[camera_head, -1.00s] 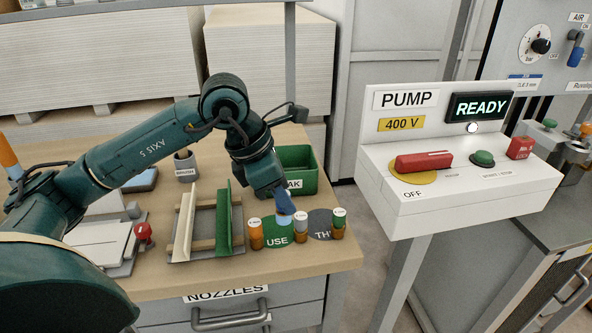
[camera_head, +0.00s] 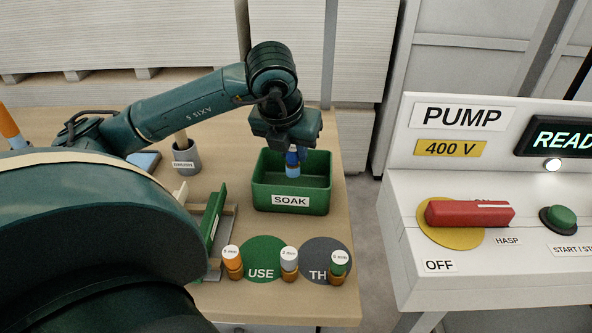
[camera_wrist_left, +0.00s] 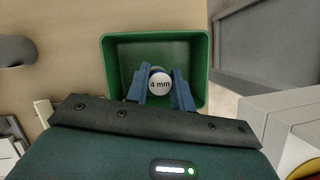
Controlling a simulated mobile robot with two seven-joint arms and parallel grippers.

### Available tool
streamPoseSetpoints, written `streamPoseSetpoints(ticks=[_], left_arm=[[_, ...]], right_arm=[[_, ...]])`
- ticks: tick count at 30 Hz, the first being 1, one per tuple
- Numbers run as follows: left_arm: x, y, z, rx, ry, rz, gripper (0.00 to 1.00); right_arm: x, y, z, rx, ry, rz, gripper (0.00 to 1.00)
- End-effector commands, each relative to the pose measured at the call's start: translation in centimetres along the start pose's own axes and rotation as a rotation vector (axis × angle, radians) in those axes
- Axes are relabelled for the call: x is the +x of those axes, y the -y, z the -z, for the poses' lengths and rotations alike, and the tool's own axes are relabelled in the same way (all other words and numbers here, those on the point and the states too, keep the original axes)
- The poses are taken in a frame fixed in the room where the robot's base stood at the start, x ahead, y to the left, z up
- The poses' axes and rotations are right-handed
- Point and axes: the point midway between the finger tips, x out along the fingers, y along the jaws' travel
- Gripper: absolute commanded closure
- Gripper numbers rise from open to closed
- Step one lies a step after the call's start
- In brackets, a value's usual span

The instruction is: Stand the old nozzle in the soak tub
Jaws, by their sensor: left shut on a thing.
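My left gripper (camera_head: 294,154) points down over the green soak tub (camera_head: 290,201), which carries a "SOAK" label. It is shut on a nozzle (camera_head: 292,170) with a blue body and hangs it upright over or within the tub opening. In the left wrist view the nozzle's white cap (camera_wrist_left: 159,84) reads "4 mm" between the two blue fingers (camera_wrist_left: 160,92), with the tub's walls (camera_wrist_left: 203,60) around it. I cannot tell whether the nozzle touches the tub floor. My right gripper is not in view.
An orange nozzle (camera_head: 232,263), a "2 mm" nozzle (camera_head: 289,263) and a green-banded nozzle (camera_head: 339,266) stand near the green "USE" disc (camera_head: 262,262) and grey disc (camera_head: 318,243). A grey brush pot (camera_head: 186,160) stands left of the tub. The pump panel (camera_head: 455,185) is at right.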

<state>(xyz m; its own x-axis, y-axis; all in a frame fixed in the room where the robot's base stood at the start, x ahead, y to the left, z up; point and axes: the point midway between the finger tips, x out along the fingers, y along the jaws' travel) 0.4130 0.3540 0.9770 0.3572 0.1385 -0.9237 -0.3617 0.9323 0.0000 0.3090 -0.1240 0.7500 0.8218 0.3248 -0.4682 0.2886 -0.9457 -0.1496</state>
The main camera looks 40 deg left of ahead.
Motion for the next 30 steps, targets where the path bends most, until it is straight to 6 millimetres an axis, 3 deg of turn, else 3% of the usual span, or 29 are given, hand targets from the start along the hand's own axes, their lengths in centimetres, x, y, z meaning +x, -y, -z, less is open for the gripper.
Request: streamPoseSetpoints(ticks=[12, 23, 24, 30], left_arm=[[4.2, 0.0, 1.8, 0.002, -0.001, 0.000, 1.00], [4.8, 0.1, 1.9, 0.002, 0.002, 0.002, 1.00], [4.6, 0.0, 1.9, 0.002, 0.001, 0.002, 0.74], [4.5, 0.0, 1.9, 0.002, 0.001, 0.002, 0.58]], right_arm=[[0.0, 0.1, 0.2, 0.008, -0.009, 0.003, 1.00], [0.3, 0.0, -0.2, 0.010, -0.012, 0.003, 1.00], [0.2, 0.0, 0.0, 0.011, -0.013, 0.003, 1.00], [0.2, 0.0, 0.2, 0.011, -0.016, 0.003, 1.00]])
